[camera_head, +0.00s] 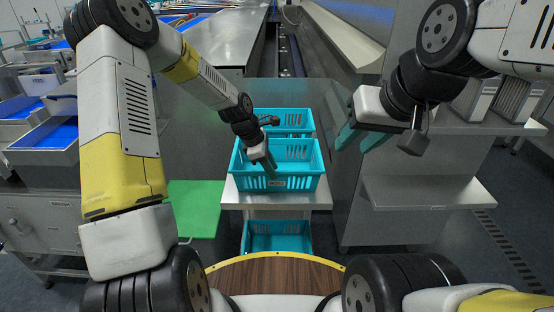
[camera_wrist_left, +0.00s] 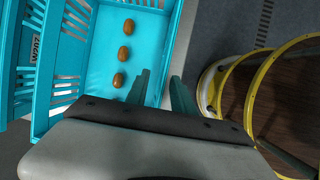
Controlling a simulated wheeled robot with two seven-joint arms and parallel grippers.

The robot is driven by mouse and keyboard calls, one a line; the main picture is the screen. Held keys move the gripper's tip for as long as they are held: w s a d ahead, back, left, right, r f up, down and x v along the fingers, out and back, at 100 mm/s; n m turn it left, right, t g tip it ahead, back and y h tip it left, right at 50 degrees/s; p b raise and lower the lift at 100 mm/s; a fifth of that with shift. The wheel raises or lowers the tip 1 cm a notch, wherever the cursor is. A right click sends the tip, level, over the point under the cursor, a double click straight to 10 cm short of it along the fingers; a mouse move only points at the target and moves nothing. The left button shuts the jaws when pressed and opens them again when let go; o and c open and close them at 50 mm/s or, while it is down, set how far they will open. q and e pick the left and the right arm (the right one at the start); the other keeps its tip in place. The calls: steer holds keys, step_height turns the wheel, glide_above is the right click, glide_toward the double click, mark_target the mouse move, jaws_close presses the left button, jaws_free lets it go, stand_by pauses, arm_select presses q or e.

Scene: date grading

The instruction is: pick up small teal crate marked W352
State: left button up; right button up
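A label reading W207 (camera_wrist_left: 37,45) shows on a teal wall at the left, apparently the rear crate's. My left gripper (camera_head: 271,173) is open at the front crate's near wall; its fingers (camera_wrist_left: 160,92) appear to straddle that wall. My right gripper (camera_head: 360,138) is open and empty, right of the crates.
A third teal crate (camera_head: 277,238) sits on the stand's lower level, below its top (camera_head: 243,201). Metal shelves (camera_head: 420,191) stand at the right. A green panel (camera_head: 194,205) lies left of the stand. My round wooden-topped base is in front.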

mark_target(279, 179)
arm_select(q)
steer(key=x, duration=0.6)
steer(key=shift+s+f, duration=0.15)
steer(key=shift+f, duration=0.15)
jaws_close()
stand_by(1.1)
